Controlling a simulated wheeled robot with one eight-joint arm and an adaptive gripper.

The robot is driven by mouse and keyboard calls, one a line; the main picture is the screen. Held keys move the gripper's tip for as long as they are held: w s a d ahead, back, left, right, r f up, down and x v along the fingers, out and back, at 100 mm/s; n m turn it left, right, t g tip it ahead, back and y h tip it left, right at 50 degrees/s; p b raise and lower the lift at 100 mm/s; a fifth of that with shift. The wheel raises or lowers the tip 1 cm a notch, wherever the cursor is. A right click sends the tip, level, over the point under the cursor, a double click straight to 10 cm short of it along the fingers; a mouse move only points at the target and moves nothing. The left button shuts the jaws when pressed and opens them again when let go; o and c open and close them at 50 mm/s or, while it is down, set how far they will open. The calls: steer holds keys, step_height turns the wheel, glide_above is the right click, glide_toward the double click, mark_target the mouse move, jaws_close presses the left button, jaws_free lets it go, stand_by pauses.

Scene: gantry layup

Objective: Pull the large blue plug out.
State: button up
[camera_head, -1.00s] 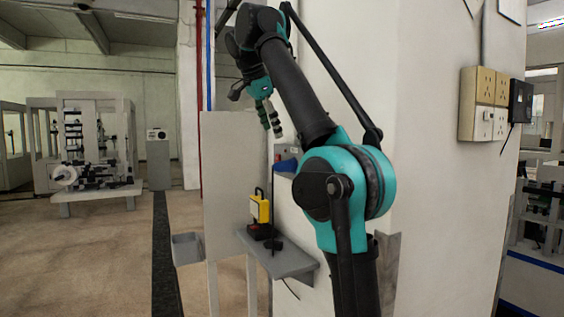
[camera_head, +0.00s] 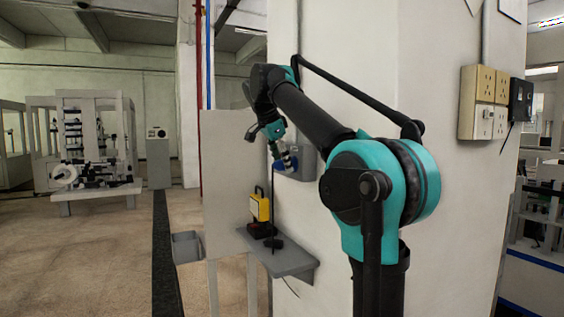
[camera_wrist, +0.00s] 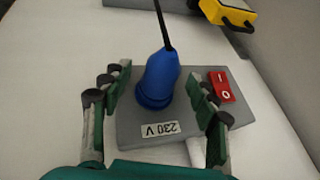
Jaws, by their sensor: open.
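The large blue plug (camera_wrist: 160,80) sits in a grey socket box (camera_wrist: 140,132) marked 230 V, with a black cable running from its far end. In the head view the plug (camera_head: 280,167) shows partly beside my gripper, on the wall box (camera_head: 305,162). My gripper (camera_wrist: 160,90) is open, with one finger on each side of the plug. A gap shows between the plug and each finger in the wrist view. My gripper also shows in the head view (camera_head: 283,155).
A red rocker switch (camera_wrist: 221,87) is on the box beside the right finger. A yellow device (camera_head: 260,207) stands on a grey shelf (camera_head: 290,262) below. Beige outlet boxes (camera_head: 484,88) are on the pillar's right face. A grey bin (camera_head: 186,247) hangs at left.

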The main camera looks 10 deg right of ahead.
steer(key=shift+c, duration=0.2)
jaws_close()
stand_by(0.6)
